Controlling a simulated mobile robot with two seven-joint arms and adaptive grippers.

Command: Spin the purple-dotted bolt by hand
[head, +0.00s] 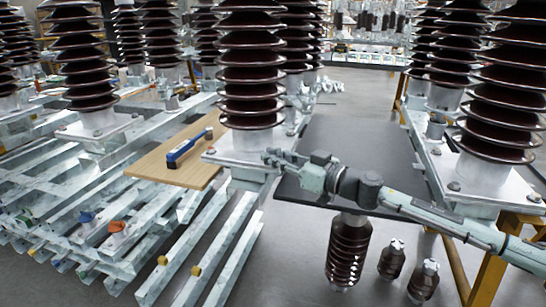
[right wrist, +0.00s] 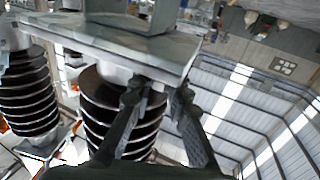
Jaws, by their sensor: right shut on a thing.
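My right gripper (head: 272,157) reaches in from the right to the front right corner of the middle insulator's grey base plate (head: 232,154). In the right wrist view my right gripper (right wrist: 160,88) has its two dark fingers at the plate's edge (right wrist: 130,48), beside the brown ribbed insulator (right wrist: 95,95). It is shut on what looks like a bolt at that corner. The fingers hide most of it, and I cannot make out a purple dot. Another bolt (head: 210,152) shows at the plate's left corner. My left gripper is not in view.
A blue wrench-like tool (head: 188,148) lies on a wooden board (head: 150,172) left of the plate. A dark panel (head: 335,130) lies behind my right arm. More insulators (head: 495,110) on steel frames flank the arm.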

